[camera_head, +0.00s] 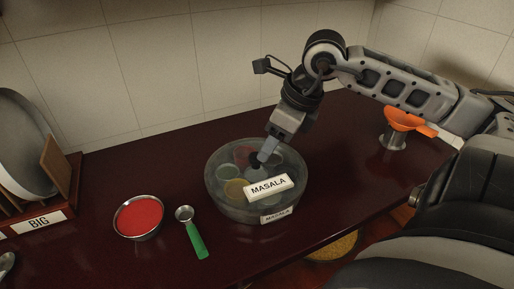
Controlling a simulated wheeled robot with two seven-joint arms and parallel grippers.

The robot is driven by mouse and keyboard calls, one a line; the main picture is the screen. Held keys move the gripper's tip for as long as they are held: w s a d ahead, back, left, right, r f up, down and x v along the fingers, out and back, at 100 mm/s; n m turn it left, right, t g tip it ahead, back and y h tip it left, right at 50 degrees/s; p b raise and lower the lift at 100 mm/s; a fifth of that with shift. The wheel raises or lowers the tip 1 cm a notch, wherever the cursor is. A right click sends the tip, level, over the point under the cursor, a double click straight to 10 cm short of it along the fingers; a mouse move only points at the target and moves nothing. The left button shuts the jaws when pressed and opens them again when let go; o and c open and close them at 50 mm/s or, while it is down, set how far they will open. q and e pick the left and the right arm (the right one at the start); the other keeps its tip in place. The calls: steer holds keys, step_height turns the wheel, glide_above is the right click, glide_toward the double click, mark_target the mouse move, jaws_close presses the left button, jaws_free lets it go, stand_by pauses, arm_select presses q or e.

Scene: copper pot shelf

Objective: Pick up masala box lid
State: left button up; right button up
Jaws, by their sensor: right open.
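The masala box (222,203) is a round, see-through container on the dark counter, with small cups of spice showing inside it. A white MASALA label block (268,187) sits on top, and a second MASALA label is on the front side. The clear lid (216,170) appears to be on the box, though its edge is hard to make out. My right gripper (262,160) points down over the middle of the lid, just behind the label block. It is open; whether it touches the lid I cannot tell. My left gripper is not in view.
A bowl of red powder (138,216) and a green-handled spoon (194,236) lie left of the box. A plate rack labelled BIG (40,222) stands far left. An orange funnel (402,119) on a metal cup is at the right. The tiled wall is behind.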

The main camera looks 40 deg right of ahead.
mark_target(264, 167)
steer(key=shift+w+a+f, duration=0.1)
steer(key=shift+w+f, duration=0.35)
steer(key=shift+f, duration=0.2)
steer(key=shift+w+f, duration=0.4)
steer(key=shift+f, duration=0.2)
steer(key=shift+b+x, duration=0.8)
steer(key=shift+x, duration=0.05)
steer(key=shift+w+a+f, duration=0.1)
steer(key=shift+w+f, duration=0.05)
steer(key=shift+f, duration=0.2)
jaws_close()
steer(key=shift+r, duration=0.1)
